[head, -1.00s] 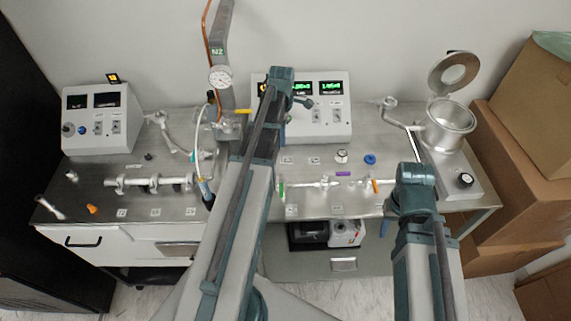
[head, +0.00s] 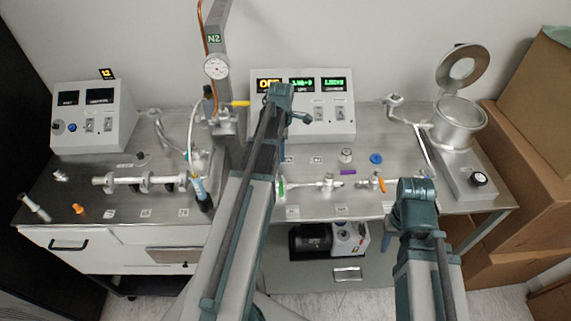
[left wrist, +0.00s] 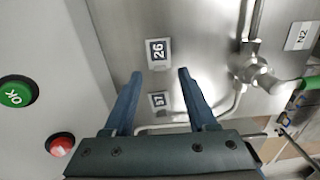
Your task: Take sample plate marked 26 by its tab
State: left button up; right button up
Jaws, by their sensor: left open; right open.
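A small pale plate marked 26 (left wrist: 158,53) shows in the left wrist view, upright against or lying on a grey metal surface; I cannot tell how it is fixed, and no tab is distinct. A second plate (left wrist: 159,100), which seems to read 57, is nearer, between the fingers of my left gripper (left wrist: 157,78). This gripper is open and empty, with plate 26 just beyond its fingertips, roughly centred. In the head view my left arm hides its gripper and the area behind it.
In the left wrist view, a panel with a green OK button (left wrist: 16,92) and a red button (left wrist: 60,144) is at left. Metal piping (left wrist: 252,68) and an N2 label (left wrist: 301,36) are at right. The head view shows a crowded steel bench (head: 235,204) and cardboard boxes (head: 535,150) at right.

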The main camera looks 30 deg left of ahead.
aim_at(287, 158)
pick_arm(q)
notch_tip(287, 158, down, 2)
jog(key=shift+f+b, duration=0.25)
jog(key=shift+b, duration=0.5)
pick_arm(e)
notch_tip(287, 158, down, 2)
jog(key=shift+f, duration=0.15)
pick_arm(q)
jog(key=shift+r, duration=0.1)
grip_shut()
